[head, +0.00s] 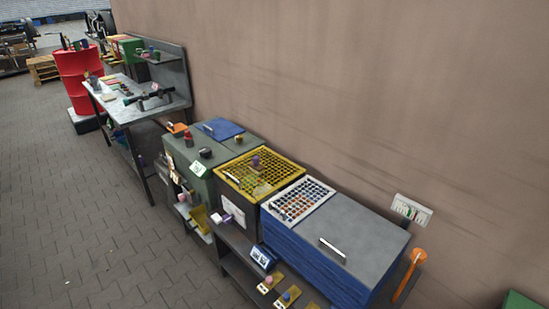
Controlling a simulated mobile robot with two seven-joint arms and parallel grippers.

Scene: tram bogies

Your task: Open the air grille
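Two grilles lie flat on top of the row of cabinets along the wall. One is a yellow mesh grille (232,167) on a dark box, with a small purple object (255,160) and a pale item resting on it. The other is a smaller white-framed grille (326,190) with coloured bits showing through its holes, just right of the yellow one. I cannot tell which is the air grille. Both look shut, lying level on their boxes. Neither of my grippers is in view.
A blue box with a grey lid (355,232) and light handle stands right of the grilles. A grey-green cabinet (200,170) stands to their left. A workbench (125,95) and red drum (78,75) are farther back. The paved floor (70,200) at left is clear.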

